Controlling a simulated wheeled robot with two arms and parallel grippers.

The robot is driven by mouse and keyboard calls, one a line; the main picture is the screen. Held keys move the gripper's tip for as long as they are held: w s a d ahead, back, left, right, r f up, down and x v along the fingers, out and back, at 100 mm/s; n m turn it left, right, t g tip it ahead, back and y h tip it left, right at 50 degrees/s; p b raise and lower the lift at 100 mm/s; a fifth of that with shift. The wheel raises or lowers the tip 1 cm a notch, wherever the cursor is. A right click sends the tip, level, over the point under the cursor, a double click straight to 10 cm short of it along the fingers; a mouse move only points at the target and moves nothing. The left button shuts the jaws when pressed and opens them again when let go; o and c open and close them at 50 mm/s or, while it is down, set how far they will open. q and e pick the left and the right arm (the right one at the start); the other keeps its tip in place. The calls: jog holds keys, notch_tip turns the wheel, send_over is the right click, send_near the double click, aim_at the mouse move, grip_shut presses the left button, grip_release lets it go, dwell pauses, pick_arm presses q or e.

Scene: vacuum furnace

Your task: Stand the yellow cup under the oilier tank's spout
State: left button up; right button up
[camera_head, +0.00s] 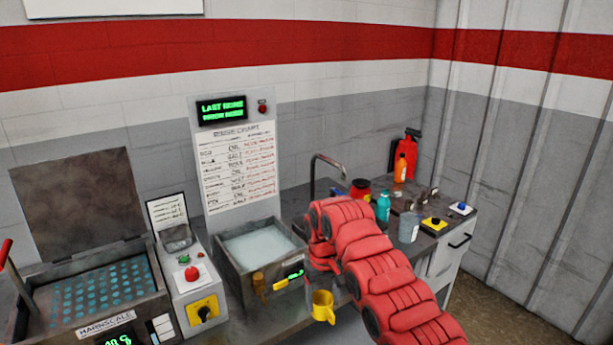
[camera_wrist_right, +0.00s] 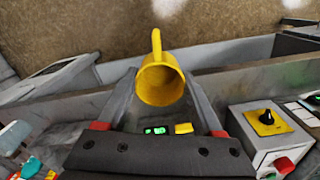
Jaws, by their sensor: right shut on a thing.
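The yellow cup (camera_head: 323,309) hangs below my right gripper (camera_head: 322,278), in front of the bench edge and right of the middle tank. In the right wrist view the yellow cup (camera_wrist_right: 160,84) sits between the two fingers, and the gripper (camera_wrist_right: 162,94) is shut on it. The middle tank (camera_head: 238,283) holds pale liquid and has a brass spout (camera_head: 258,279), a yellow handle (camera_head: 281,285) and a lit green display on its front. The left tank (camera_head: 138,306) has an open lid and a teal dotted surface. I cannot tell which is oilier. My left gripper is not in view.
A control box (camera_head: 193,290) with a red button and yellow switch stands between the tanks. A curved faucet (camera_head: 322,165), a teal bottle (camera_head: 383,207), a clear beaker (camera_head: 408,228) and an orange bottle (camera_head: 400,168) stand on the right of the bench.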

jog(key=d+r+m+b, duration=0.1)
jog(key=d+m+b, duration=0.1)
jog(key=d, duration=1.1)
jog(key=shift+s+r+m, duration=0.3)
jog(key=shift+s+m, duration=0.15)
jog(key=shift+m, duration=0.35)
